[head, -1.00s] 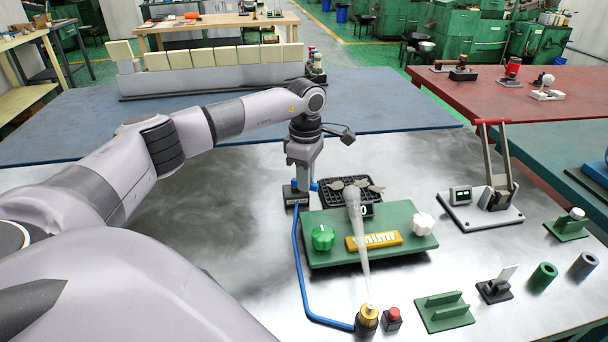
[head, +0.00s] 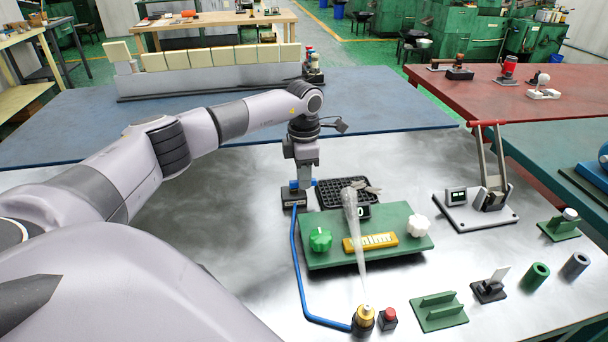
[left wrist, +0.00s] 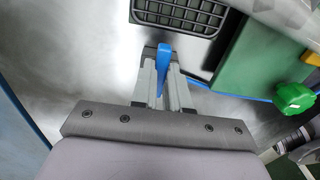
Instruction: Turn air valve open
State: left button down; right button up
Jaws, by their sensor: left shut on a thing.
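The air valve (head: 294,198) is a small black block with a blue handle (head: 311,185), standing left of the green board on the steel table. A blue hose runs from it to a brass fitting (head: 364,318) at the front. My left gripper (head: 304,184) is above the valve, pointing down, its fingers shut on the blue handle. In the left wrist view the blue handle (left wrist: 164,66) sits between the two grey fingers. The fingers hide part of the valve. My right gripper is not in view.
The green board (head: 325,258) carries a green knob (head: 320,239), a white knob (head: 418,225) and a yellow strip (head: 370,242). A black grid tray (head: 330,194) lies behind it. A pale translucent streak (head: 355,235) rises from the brass fitting. A red button (head: 388,316) stands beside it.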

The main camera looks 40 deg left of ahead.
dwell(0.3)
pick_arm(q)
jog(key=c, duration=1.1)
grip_release()
jog(key=shift+r+b, duration=0.45)
jog(key=shift+r, duration=3.2)
